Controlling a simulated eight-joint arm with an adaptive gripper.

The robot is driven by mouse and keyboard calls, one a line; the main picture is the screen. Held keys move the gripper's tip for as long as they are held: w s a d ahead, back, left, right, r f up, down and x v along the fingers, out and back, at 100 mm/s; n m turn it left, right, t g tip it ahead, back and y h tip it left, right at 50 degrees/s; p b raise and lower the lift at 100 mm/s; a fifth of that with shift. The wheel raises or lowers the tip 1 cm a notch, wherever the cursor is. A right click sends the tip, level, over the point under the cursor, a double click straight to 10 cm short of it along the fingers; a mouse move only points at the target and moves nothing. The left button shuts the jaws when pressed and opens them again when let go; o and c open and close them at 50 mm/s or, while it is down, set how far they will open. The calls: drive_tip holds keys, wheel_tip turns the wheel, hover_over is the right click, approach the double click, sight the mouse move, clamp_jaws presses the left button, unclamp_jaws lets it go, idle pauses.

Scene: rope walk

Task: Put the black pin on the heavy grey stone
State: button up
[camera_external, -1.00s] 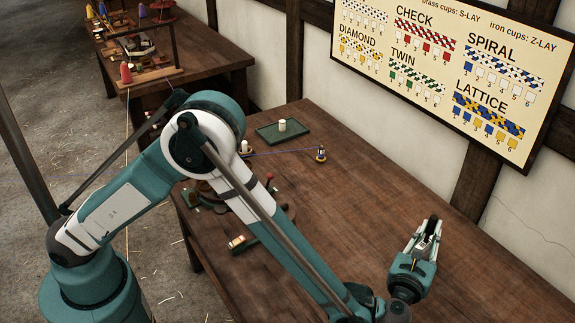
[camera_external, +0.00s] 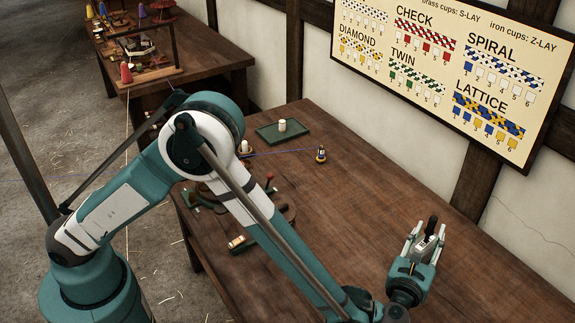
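My gripper (camera_external: 428,228) is at the right side of the near table, with its two light fingers spread apart. A dark upright shape (camera_external: 432,224) shows between the fingertips. It looks like the black pin, standing apart from both fingers as far as I can see. A pale block shape shows below it, between the fingers. I cannot tell whether this is the grey stone or part of my gripper. The gripper body hides what lies beneath.
A green tray (camera_external: 262,135) with a white cylinder (camera_external: 282,126) is at the table's far side. A small bobbin (camera_external: 320,154) stands on a blue thread. Small parts lie left, partly behind my arm. The table's middle (camera_external: 350,210) is clear.

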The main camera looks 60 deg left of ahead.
sight(431, 230)
drive_tip(key=v, duration=0.4)
drive_tip(key=shift+p, duration=0.4)
wheel_tip(431, 230, up, 7)
drive_tip(key=p, duration=0.1)
drive_tip(key=shift+w+a, duration=0.1)
drive_tip(key=shift+a, duration=0.05)
